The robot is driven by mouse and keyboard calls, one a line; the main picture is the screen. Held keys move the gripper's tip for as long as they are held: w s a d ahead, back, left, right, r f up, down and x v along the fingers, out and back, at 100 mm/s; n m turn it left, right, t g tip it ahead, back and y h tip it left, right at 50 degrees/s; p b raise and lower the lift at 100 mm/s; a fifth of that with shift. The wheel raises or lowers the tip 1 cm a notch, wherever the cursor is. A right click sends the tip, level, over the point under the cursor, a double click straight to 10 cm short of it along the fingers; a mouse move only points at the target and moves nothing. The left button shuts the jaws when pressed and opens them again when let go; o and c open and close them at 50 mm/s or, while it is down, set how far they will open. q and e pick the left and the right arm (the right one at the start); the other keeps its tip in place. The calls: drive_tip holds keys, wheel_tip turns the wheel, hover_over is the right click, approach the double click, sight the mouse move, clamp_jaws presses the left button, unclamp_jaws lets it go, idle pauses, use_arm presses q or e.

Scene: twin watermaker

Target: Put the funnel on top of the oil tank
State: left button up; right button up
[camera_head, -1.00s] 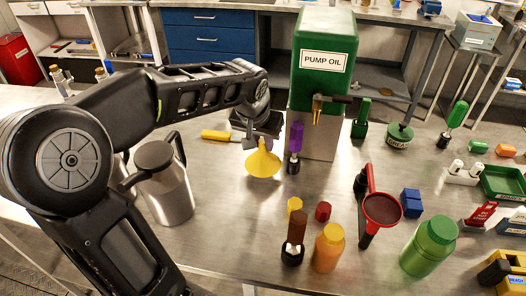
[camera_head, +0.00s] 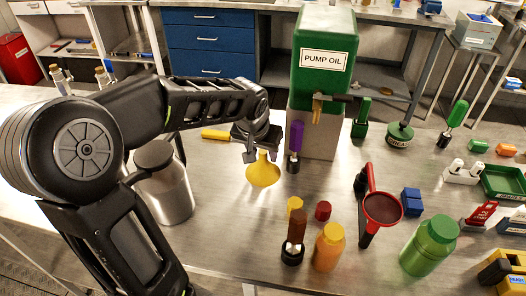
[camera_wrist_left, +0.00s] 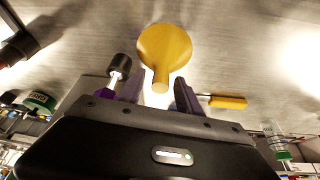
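The yellow funnel (camera_head: 263,174) is wide end down, spout up, in front of the oil tank and left of it; I cannot tell whether it touches the table. It also shows in the left wrist view (camera_wrist_left: 164,48). My left gripper (camera_head: 262,154) is just above it, fingers apart on either side of the spout; in the left wrist view a gap shows between spout and fingers (camera_wrist_left: 160,92). The green oil tank (camera_head: 324,35), labelled PUMP OIL, stands on a grey metal base with a brass tap in front. My right gripper is not in view.
A purple-handled tool (camera_head: 296,138) stands between funnel and tank. A yellow-handled tool (camera_head: 215,134) lies behind the gripper. A steel jug (camera_head: 168,190) stands near my left arm.

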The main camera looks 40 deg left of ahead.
use_arm(q)
drive_tip(key=shift+r, duration=0.45)
drive_tip(key=v, duration=1.1)
drive_tip(key=shift+r, duration=0.2)
drive_tip(key=shift+o, duration=0.6)
drive_tip(key=shift+s, duration=0.15)
